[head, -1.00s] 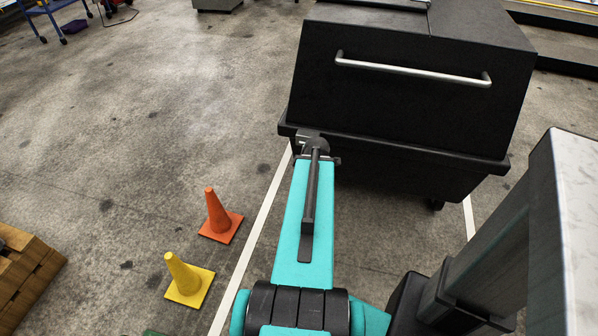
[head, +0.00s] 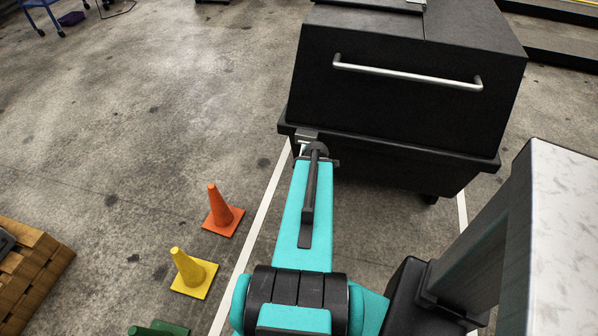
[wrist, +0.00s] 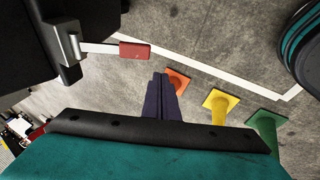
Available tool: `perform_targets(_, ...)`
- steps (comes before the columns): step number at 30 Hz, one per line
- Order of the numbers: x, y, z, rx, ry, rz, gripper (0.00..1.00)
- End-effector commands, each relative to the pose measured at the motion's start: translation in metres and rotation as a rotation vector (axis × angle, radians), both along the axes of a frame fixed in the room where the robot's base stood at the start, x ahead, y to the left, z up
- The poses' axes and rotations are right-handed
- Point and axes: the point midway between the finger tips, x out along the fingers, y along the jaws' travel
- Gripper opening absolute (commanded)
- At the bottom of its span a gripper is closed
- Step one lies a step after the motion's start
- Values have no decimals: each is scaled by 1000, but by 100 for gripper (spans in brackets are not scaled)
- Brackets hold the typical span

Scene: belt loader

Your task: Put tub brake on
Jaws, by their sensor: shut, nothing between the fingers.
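The black tub (head: 400,110) with a silver handle bar stands ahead of my arm in the head view. In the wrist view, a corner of the tub (wrist: 22,45) shows at upper left. A grey bracket on it holds a pale brake lever (wrist: 98,48) with a red end pad (wrist: 135,50), pointing right. My gripper (wrist: 161,76) is shut and empty, and appears just below and right of the red pad, apart from it in the picture. The depth gap is hard to judge. In the head view my wrist hides the fingers and the red pad.
An orange cone (head: 221,212), a yellow cone (head: 190,274) and a green cone (head: 160,328) stand left of my arm. A wooden pallet (head: 35,265) lies at lower left. White floor lines run beside the tub. The floor at left is mostly open.

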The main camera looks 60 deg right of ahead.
Motion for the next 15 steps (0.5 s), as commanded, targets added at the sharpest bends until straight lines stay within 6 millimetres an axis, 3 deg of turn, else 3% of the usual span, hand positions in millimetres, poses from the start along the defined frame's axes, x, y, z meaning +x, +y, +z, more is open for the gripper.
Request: perform_targets(15, -7, 10, 14, -1, 0, 2, 0)
